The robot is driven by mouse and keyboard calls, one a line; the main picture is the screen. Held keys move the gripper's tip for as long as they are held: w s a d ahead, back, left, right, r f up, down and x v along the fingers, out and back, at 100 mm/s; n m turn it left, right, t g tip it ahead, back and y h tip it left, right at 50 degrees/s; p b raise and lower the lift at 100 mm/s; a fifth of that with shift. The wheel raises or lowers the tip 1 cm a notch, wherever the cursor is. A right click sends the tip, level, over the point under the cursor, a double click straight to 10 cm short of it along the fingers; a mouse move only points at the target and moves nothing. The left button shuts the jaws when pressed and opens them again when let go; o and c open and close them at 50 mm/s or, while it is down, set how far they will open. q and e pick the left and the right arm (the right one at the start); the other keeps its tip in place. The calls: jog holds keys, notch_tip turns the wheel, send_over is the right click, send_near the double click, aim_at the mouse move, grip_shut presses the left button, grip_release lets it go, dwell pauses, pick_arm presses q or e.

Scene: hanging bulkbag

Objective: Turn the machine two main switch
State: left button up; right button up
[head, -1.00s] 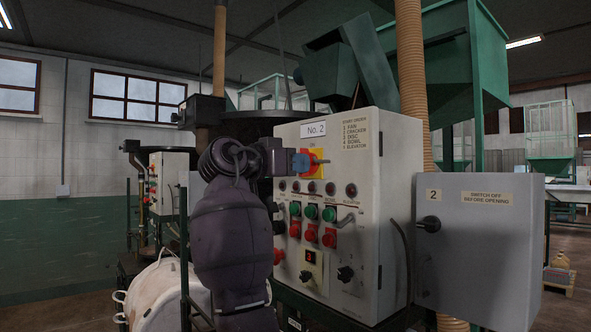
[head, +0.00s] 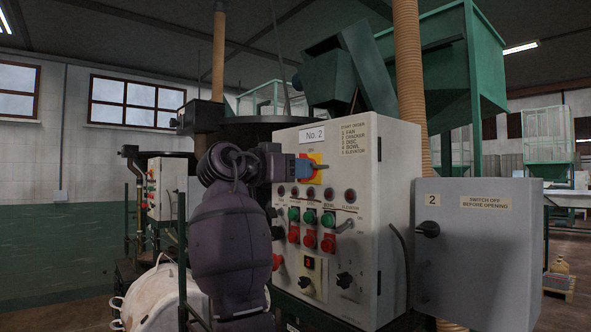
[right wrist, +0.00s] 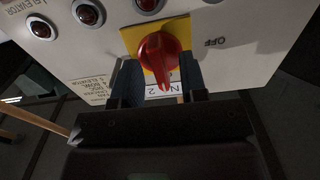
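The machine two main switch, a red knob on a yellow plate (head: 314,159), is near the top of the grey control panel (head: 345,250), below its "No. 2" label. In the right wrist view the red knob (right wrist: 157,52) shows upside down, its handle pointing toward the "No. 2" label, with "OFF" to one side. My right gripper (head: 309,168) is at the switch. In the wrist view its two fingers (right wrist: 158,75) are apart, one on each side of the handle. Narrow gaps seem to show; contact is unclear. My left gripper is not in view.
A grey "switch off before opening" box (head: 485,245) stands at the right. A beige hose (head: 409,75) rises behind the panel. A white bag (head: 158,300) is at lower left.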

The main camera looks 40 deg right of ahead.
jog(key=shift+a, duration=0.1)
jog(key=a, duration=1)
jog(key=shift+s+a+b, duration=0.25)
jog(key=shift+s+b, duration=0.15)
jog(key=shift+b, duration=0.05)
jog(key=shift+r, duration=0.1)
